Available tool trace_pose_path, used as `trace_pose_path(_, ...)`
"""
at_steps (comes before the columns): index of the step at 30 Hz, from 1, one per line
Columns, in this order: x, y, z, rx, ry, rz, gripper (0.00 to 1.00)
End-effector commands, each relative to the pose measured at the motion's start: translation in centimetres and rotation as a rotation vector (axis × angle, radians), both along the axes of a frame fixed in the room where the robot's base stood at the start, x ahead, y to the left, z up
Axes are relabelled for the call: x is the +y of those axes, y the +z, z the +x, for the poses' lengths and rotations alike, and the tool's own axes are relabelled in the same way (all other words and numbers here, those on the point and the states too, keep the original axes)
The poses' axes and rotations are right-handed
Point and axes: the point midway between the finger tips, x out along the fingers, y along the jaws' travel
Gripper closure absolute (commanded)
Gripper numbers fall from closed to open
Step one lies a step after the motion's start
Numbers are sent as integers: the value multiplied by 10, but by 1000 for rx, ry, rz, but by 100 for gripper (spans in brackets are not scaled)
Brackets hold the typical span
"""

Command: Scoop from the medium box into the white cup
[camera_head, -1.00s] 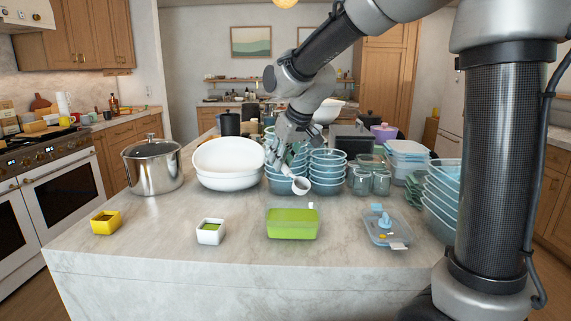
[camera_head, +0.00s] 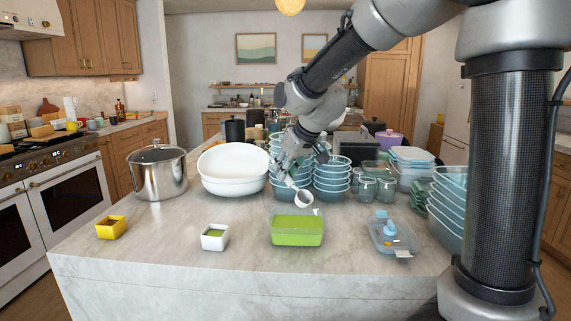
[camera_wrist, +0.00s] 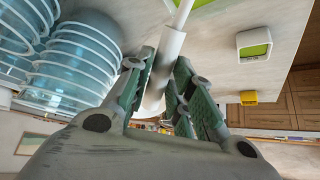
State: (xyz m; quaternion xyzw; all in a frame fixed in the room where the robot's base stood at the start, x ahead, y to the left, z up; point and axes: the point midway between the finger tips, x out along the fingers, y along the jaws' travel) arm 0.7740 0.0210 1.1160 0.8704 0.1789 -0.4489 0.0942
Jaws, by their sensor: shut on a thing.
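My gripper (camera_head: 287,178) is shut on the handle of a white scoop (camera_head: 304,197), held in the air behind the medium box. In the wrist view the scoop's pale handle (camera_wrist: 165,62) runs between my green-grey finger pads. The scoop's round head hangs tilted; its contents cannot be made out. The medium box (camera_head: 297,239), clear with bright green contents, stands at the counter's front middle; only an edge of it shows in the wrist view (camera_wrist: 200,3). The small square white cup (camera_head: 214,243) stands left of it, with some green inside; it also shows in the wrist view (camera_wrist: 254,51).
A yellow cup (camera_head: 111,229) stands at the left and a lidded clear container (camera_head: 391,240) at the right. Behind are a steel pot (camera_head: 158,175), white bowls (camera_head: 233,171), stacked blue-rimmed bowls (camera_head: 332,180) and glass jars (camera_head: 367,189). The counter front between the cups is clear.

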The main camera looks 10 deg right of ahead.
Motion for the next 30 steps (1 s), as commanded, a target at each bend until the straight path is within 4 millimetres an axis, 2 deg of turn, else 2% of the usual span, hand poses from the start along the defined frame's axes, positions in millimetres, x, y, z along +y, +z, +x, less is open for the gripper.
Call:
trace_pose_path(18,0,-69,0,3,0,0,100)
trace_pose_path(24,0,-85,0,3,-1,-1,100)
trace_pose_path(30,0,-92,0,1,0,0,100)
